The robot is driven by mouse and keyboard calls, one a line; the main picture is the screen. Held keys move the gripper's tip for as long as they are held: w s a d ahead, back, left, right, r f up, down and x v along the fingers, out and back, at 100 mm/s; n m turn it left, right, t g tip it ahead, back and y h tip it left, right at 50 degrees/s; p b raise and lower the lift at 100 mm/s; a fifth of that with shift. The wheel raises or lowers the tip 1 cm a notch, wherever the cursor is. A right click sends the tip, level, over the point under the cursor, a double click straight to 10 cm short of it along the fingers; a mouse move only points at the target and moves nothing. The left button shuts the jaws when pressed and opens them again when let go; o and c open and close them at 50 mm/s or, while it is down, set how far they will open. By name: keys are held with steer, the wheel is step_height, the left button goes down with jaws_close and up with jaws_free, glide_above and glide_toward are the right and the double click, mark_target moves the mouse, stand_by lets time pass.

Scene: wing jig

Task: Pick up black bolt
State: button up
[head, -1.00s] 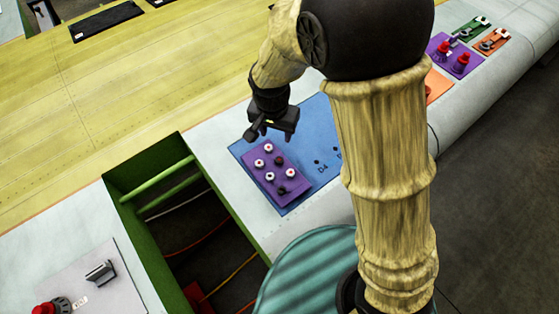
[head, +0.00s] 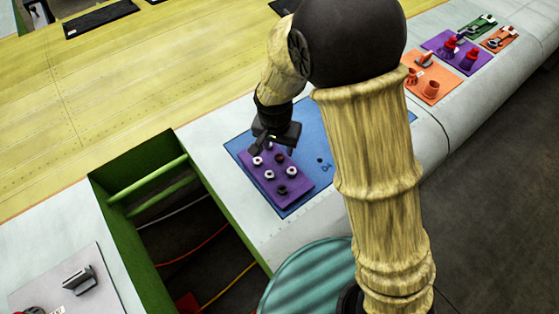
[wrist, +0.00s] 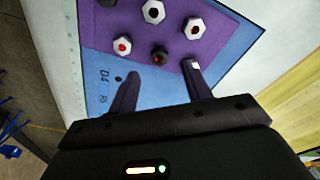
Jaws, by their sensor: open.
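A purple plate (head: 297,188) carries several white and black bolts and lies on a blue panel (head: 318,140). In the wrist view, a black bolt (wrist: 159,57) with a reddish centre stands on the purple plate (wrist: 215,50). It lies between the lines of my fingers, just past the tips. My gripper (wrist: 162,68) is open and empty; the right fingertip overlaps the plate's edge. In the head view, my gripper (head: 268,149) hangs over the plate's far end and hides part of it. Another black bolt (head: 281,189) shows at the plate's near end.
White bolts (wrist: 154,12) stand close to the black one in the wrist view. A green-framed opening (head: 135,215) with cables lies left of the blue panel. Orange (head: 425,84) and purple (head: 458,50) plates with red parts lie farther right.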

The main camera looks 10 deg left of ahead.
mark_target(279, 157)
steer(key=f+b, duration=0.2)
steer(key=f, duration=0.1)
steer(key=f+b, duration=0.2)
steer(key=shift+w+d, duration=0.1)
steer(key=shift+w, duration=0.2)
steer(key=shift+c, duration=0.4)
steer(key=c, duration=1)
